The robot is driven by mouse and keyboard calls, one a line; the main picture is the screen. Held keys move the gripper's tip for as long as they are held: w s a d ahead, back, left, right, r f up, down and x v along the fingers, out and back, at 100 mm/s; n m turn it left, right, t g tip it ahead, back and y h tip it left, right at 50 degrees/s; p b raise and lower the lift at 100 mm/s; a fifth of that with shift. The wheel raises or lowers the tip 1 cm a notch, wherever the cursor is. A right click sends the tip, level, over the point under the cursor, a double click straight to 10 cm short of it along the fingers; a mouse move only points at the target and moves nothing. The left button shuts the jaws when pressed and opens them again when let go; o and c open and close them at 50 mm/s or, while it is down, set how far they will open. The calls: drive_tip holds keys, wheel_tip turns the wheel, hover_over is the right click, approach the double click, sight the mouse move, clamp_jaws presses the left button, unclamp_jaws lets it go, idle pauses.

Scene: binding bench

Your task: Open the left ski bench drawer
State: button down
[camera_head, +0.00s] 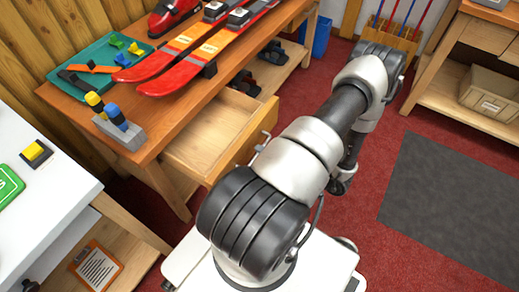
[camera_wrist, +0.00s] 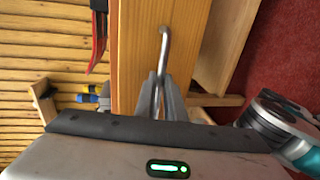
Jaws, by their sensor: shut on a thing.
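The left ski bench drawer (camera_head: 213,131) is pulled out from under the wooden bench top in the head view, and its inside looks empty. Its wooden front (camera_wrist: 136,50) fills the upper middle of the wrist view. A grey metal bar handle (camera_wrist: 164,40) is fixed to that front. My gripper (camera_wrist: 161,88) is shut on the handle, one finger on each side of it. In the head view my own arm hides most of the gripper and part of the drawer front.
The ski bench (camera_head: 185,113) carries red skis (camera_head: 180,72), a green tray (camera_head: 98,62) and a grey block with yellow and blue pieces (camera_head: 118,132). A white-topped table (camera_head: 40,215) stands close at left. Red carpet and a dark mat (camera_head: 455,200) lie clear at right.

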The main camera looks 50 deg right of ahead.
drive_tip(key=c, duration=1.9)
unclamp_jaws()
drive_tip(key=shift+o, duration=0.2)
drive_tip(key=shift+s, duration=0.1)
drive_tip(key=p+v, duration=0.1)
drive_tip(key=v, duration=1.6)
drive_tip(key=shift+p, duration=0.4)
drive_tip(key=shift+s+r, duration=0.1)
